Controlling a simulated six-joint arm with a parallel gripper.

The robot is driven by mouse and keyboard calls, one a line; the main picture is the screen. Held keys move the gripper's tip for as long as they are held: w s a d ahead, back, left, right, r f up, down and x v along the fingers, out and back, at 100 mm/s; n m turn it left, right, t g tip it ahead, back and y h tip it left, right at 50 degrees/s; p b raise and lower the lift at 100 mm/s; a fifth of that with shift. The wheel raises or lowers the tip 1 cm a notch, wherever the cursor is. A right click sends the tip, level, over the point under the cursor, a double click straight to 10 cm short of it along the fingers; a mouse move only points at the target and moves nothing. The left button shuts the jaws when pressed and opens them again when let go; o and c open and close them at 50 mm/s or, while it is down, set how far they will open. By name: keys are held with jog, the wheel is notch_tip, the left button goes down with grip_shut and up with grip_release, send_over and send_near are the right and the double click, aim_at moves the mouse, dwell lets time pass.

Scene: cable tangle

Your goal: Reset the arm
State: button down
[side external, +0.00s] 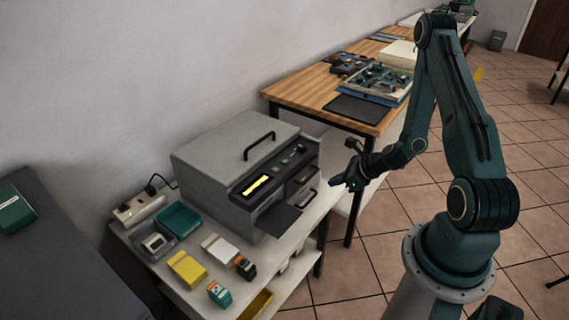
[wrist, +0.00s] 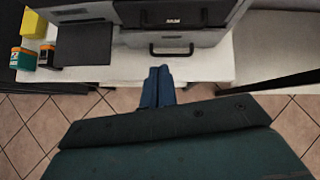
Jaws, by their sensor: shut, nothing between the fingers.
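My gripper (side external: 338,183) is shut and empty. In the side external view it hangs in the air just right of the grey machine (side external: 215,160), at about the height of the machine's front drawers. My arm is folded, with its elbow high above the base. In the wrist view the blue fingertips (wrist: 159,72) are together and point toward the machine's front drawer with a dark handle (wrist: 171,49). The fingers appear apart from the drawer. No cable tangle can be made out.
The white table (side external: 207,277) holds a power strip (side external: 138,208), a teal tray (side external: 178,222), a yellow box (side external: 187,268) and small orange-and-green boxes (side external: 219,293). A wooden workbench (side external: 310,85) with electronics stands behind. Tiled floor (side external: 390,250) is open around my base.

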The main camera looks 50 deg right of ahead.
jog(key=w+a+r+n+g+y, duration=0.1)
jog(key=a+r+n, duration=0.5)
jog(key=r+n, duration=0.35)
jog(key=a+r+n+g+y, duration=0.1)
jog(key=a+r+n+g, duration=0.1)
jog(key=a+r+n, duration=0.6)
jog(key=s+a+r+n+h, duration=0.2)
jog(key=s+a+r+n, duration=0.2)
jog(key=s+r+n, duration=1.2)
jog(key=shift+s+a+r+h, duration=0.15)
jog(key=shift+s+r+h, duration=0.05)
jog(key=shift+r+h, duration=0.1)
